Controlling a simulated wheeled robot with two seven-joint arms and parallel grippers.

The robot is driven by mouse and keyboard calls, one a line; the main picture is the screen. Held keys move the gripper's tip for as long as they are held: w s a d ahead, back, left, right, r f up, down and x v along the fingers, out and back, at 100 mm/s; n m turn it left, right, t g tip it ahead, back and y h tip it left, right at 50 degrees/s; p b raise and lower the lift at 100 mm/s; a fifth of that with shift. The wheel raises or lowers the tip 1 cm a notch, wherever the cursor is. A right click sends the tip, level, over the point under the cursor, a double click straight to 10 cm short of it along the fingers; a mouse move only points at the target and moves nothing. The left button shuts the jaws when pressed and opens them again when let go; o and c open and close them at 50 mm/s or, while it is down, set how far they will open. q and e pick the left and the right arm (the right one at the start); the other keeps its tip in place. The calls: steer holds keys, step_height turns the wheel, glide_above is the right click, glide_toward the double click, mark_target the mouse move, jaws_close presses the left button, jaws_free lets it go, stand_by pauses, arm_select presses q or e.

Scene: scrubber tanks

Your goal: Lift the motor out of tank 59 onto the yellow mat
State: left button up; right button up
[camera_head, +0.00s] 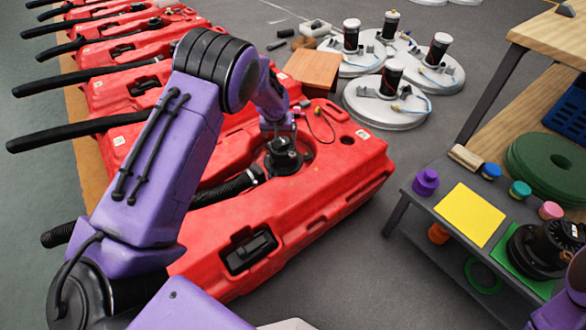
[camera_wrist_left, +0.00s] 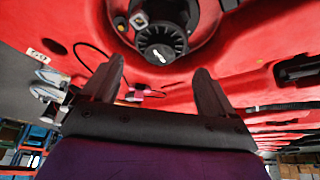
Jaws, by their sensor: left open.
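The red tank (camera_head: 340,165) nearest me has a round opening with a black motor (camera_head: 284,160) seated in it. My left gripper (camera_head: 279,127) hangs just above the motor, fingers down. In the left wrist view, the two fingers of the left gripper (camera_wrist_left: 158,88) are spread with nothing between them. The motor's ribbed black cap (camera_wrist_left: 162,42) lies beyond the fingertips, apart from them. The yellow mat (camera_head: 470,214) lies bare on the grey bench at the right. My right gripper is out of view; only a purple part of that arm shows.
A black unit (camera_head: 548,248) stands on a green mat (camera_head: 515,262) beside the yellow one. Small coloured pieces, including a purple one (camera_head: 426,182), line the bench. More red tanks (camera_head: 130,80) stand in a row behind. White discs with cylinders (camera_head: 388,105) are on the floor.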

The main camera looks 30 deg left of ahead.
mark_target(283, 139)
arm_select(q)
steer(key=b+x, duration=0.1)
steer(key=x, duration=0.2)
steer(key=w+b+x, duration=0.1)
steer(key=b+x, duration=0.1)
steer(key=x, duration=0.1)
steer(key=a+b+x, duration=0.1)
steer(key=b+x, duration=0.1)
steer(key=x, duration=0.2)
steer(key=shift+w+a+r, duration=0.1)
steer(key=shift+w+r, duration=0.2)
steer(key=shift+r, duration=0.15)
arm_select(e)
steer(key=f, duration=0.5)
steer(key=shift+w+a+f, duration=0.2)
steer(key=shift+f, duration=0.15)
